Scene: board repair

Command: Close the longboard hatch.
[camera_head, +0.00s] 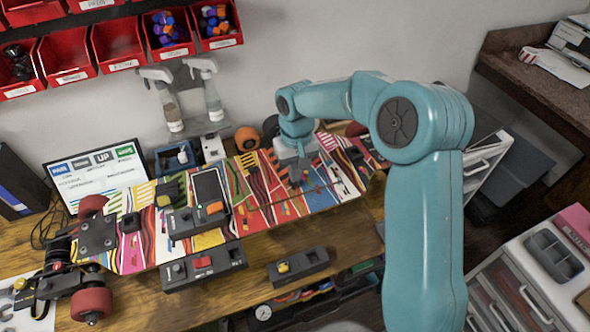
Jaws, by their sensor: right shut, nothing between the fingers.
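The longboard (250,212) lies across the wooden bench with a multicoloured patterned deck facing up. Its metal truck (97,234) and red wheels (91,303) are at the left end. I cannot clearly make out the hatch's edges or whether it is open; a thin dark line crosses the pattern near my right gripper. My right gripper (294,179) is shut and empty, pointing down at the right half of the deck. Whether it touches the deck is unclear. My left gripper is not in view.
Dark modules with coloured switches (204,266) stand along the board's front edge, another (298,267) to their right. A dark phone-like device (209,190) sits on the deck. Spray bottles (208,90), a screen (97,170) and red bins (119,45) are behind. Drawers (527,285) stand right.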

